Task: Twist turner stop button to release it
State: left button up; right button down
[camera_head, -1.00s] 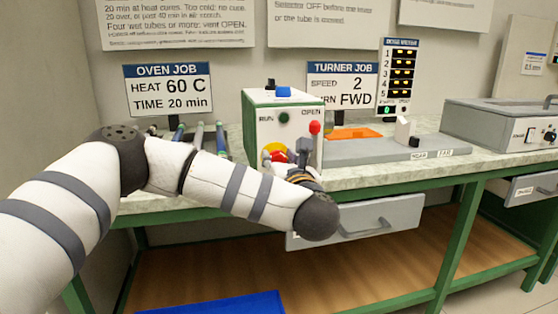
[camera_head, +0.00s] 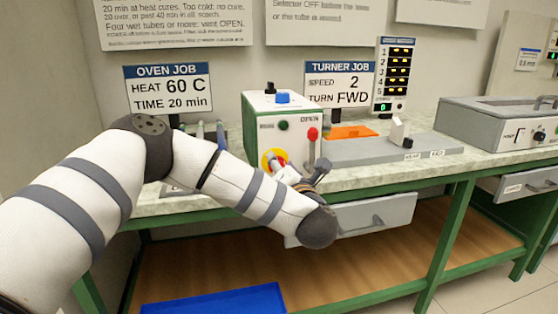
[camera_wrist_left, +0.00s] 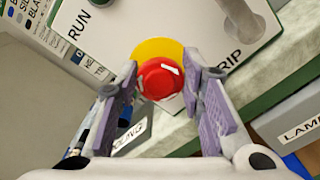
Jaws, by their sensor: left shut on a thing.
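The red stop button (camera_wrist_left: 160,79) sits on a yellow disc (camera_wrist_left: 155,50) on the front of the turner's white and green control box (camera_head: 262,132). In the head view the yellow disc (camera_head: 266,157) shows at the lower front, and the button is partly covered by the gripper. My left gripper (camera_head: 296,174) reaches it from the front. In the left wrist view its purple-padded fingers (camera_wrist_left: 163,72) stand on either side of the button, shut on it. My right gripper is in neither view.
The box also has a blue knob (camera_head: 283,97), a dark button (camera_head: 284,125) and a red-topped lever (camera_head: 313,134). A grey bed (camera_head: 370,150) lies to the right. A half-open drawer (camera_head: 365,212) juts out below. A blue tray (camera_head: 220,300) is low down.

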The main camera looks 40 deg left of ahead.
pick_arm(q)
jog(key=shift+a+r+m+p, duration=0.15)
jog(key=shift+m+p, duration=0.15)
jog(key=shift+m, duration=0.2)
jog(key=o, duration=1)
jog(key=shift+w, duration=0.1)
jog(key=shift+o, duration=0.9)
jog(key=shift+a, duration=0.1)
jog(key=v, duration=1.2)
